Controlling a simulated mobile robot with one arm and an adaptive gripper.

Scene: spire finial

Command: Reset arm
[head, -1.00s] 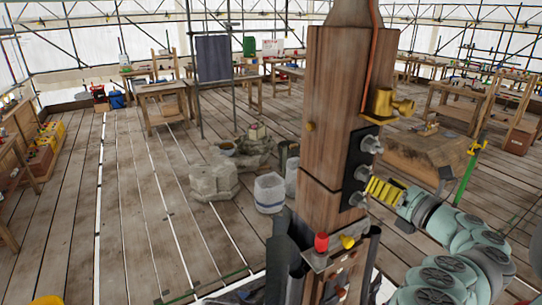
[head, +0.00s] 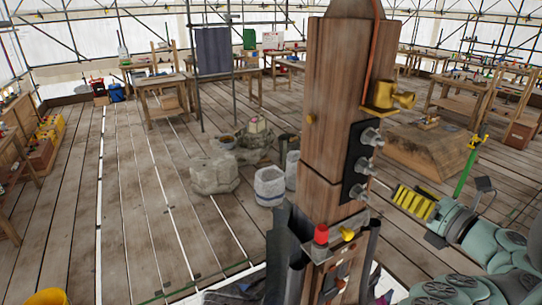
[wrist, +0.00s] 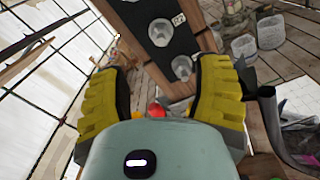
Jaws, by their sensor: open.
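My gripper (head: 414,202) has ridged yellow fingers and stands to the right of the wooden spire post (head: 334,110) in the head view. In the wrist view its two fingers (wrist: 161,98) are spread wide with nothing held between them. The black plate also shows beyond the fingers in the wrist view (wrist: 158,42). A red-capped item (head: 321,234) and a yellow knob (head: 347,233) sit on a ledge low on the post.
A brass fitting (head: 388,97) juts from the post's upper right. A green stand (head: 466,170) and a large wooden block (head: 425,152) stand behind my arm. Stone blocks (head: 213,174) and a pale bucket (head: 269,186) stand left of the post.

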